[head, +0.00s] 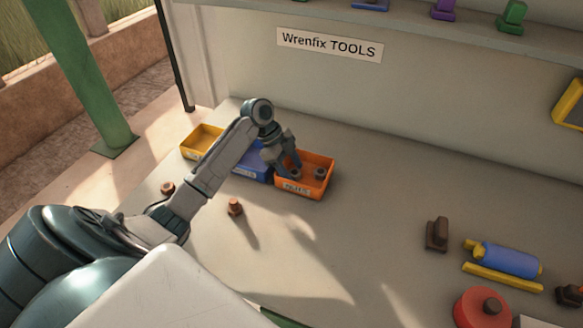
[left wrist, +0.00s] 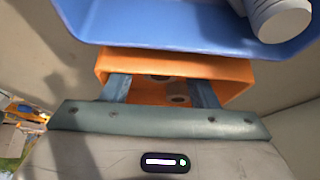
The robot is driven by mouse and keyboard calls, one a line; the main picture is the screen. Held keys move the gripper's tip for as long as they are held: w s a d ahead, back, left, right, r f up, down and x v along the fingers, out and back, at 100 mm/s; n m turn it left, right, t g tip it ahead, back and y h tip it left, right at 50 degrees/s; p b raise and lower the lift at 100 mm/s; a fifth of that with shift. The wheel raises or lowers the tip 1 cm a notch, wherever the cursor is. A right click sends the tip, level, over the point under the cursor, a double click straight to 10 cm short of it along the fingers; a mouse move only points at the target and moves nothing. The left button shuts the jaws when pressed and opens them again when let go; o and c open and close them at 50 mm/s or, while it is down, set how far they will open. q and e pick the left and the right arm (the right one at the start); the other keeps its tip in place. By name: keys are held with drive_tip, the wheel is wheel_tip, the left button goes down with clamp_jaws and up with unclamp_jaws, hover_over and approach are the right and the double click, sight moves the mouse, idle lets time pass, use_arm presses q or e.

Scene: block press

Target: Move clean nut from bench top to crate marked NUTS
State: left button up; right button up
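An orange crate (head: 318,164) stands on the bench top, with a small front label too blurred to read surely. My left gripper (head: 288,172) reaches down into its left side. A grey nut (head: 320,174) lies inside the crate, to the right of the fingers. In the left wrist view the two fingers (left wrist: 160,92) are spread apart over the orange crate (left wrist: 222,70). A rusty brown piece (head: 235,207) stands on the bench. My right gripper is not in view.
A blue crate (head: 250,166) stands left of the orange one, and a yellow crate (head: 200,140) beyond it. Another rusty piece (head: 167,188) is at the bench's left. A blue cylinder (head: 510,260) and red disc (head: 480,308) lie at right. The bench middle is clear.

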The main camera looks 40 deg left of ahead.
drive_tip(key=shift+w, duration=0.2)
use_arm(q)
drive_tip(key=shift+a+r, duration=0.1)
drive_tip(key=shift+r, duration=0.1)
drive_tip(key=b+v, duration=0.3)
drive_tip(key=v, duration=0.8)
drive_tip(key=shift+a+r, duration=0.15)
drive_tip(key=shift+r, duration=0.2)
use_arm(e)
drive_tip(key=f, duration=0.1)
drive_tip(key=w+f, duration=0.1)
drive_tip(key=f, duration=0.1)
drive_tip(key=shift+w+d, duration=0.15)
use_arm(q)
drive_tip(key=shift+s+f, duration=0.1)
